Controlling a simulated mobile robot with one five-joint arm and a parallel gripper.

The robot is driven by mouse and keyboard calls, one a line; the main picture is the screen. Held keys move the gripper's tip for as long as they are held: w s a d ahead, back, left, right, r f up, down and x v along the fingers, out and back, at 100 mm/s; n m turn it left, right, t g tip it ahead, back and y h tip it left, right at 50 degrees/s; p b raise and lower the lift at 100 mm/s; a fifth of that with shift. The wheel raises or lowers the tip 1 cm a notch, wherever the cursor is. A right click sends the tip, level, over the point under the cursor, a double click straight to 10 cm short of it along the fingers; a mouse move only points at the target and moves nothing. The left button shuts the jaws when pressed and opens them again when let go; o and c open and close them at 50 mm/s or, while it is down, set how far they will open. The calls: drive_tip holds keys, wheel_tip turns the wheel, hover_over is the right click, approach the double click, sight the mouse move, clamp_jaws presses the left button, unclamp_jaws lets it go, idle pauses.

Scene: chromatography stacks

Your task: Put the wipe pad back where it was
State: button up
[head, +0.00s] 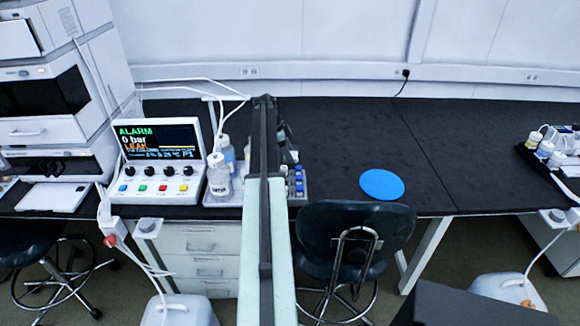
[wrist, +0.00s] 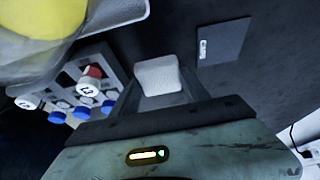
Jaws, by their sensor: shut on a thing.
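In the wrist view my gripper (wrist: 160,88) is shut on a small white block-like pad (wrist: 157,75), which I take to be the wipe pad. A dark flat square (wrist: 222,42) with a small white label lies beyond the pad and to its right, apart from it. In the head view my arm reaches over the black bench, and I cannot make out the pad there.
A vial rack (wrist: 112,65) with blue, white and red caps is close left of my gripper. A yellow-topped container (wrist: 45,18) looms at upper left. In the head view, bottles (head: 218,178), an alarm panel (head: 157,160), a blue disc (head: 382,184) and a chair (head: 355,235) show.

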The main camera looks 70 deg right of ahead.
drive_tip(key=shift+f+b, duration=2)
drive_tip(key=o, duration=1.3)
drive_tip(key=shift+r, duration=0.1)
drive_tip(key=p+v, duration=1.1)
drive_tip(key=v, duration=0.1)
drive_tip(key=shift+r+p, duration=0.2)
drive_tip(key=shift+p, duration=0.15)
